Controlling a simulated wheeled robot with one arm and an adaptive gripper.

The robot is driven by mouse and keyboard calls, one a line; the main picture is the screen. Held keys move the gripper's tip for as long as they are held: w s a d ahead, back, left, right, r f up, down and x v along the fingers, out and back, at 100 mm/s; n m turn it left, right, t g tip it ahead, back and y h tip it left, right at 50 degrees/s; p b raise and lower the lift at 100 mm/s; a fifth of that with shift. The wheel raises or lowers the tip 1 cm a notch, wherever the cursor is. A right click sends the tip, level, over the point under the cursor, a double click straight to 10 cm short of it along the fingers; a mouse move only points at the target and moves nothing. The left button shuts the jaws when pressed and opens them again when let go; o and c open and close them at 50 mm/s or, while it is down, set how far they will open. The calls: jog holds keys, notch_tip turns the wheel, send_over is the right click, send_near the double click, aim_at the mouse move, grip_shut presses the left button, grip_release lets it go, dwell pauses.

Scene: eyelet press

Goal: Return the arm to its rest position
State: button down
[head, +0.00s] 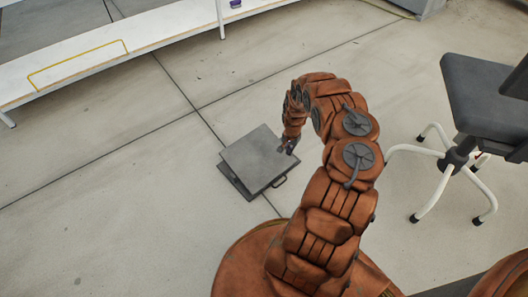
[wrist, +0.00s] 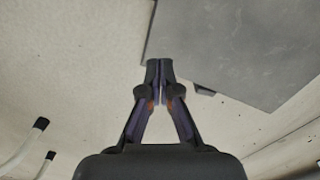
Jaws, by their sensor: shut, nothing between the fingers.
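My gripper (head: 288,146) hangs at the end of my bent orange arm in the head view, just by the right edge of a grey flat plate. In the wrist view, my gripper (wrist: 160,66) has its two dark fingers together at the tips with nothing between them. The grey plate (head: 256,157) is low, with a dark lower part and a small handle at its front right side. It also fills the upper right of the wrist view (wrist: 235,45). I cannot tell how high the fingertips are above it.
A white bench (head: 140,32) with a yellow outline runs along the upper left. A dark swivel chair (head: 480,95) with white legs stands at the right. The concrete floor (head: 110,190) is clear at the left.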

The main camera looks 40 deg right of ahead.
notch_tip(320, 180, up, 38)
jog(key=s+a+n+g+h+p, duration=0.2)
jog(key=s+a+n+p, duration=0.1)
jog(key=p, duration=1)
jog(key=s+a+r+n+p, duration=0.1)
jog(key=s+a+r+p, duration=0.4)
jog(key=r, duration=0.7)
jog(key=a+r+n+p, duration=0.25)
jog(key=a+r, duration=0.45)
jog(key=r, duration=0.5)
jog(key=s+a+r+n+y+p, duration=0.2)
jog(key=s+a+r+n+p, duration=0.5)
jog(key=s+a+r+p, duration=0.7)
jog(key=s+a+r, duration=0.8)
jog(key=shift+a, duration=0.2)
jog(key=shift+s+r, duration=0.1)
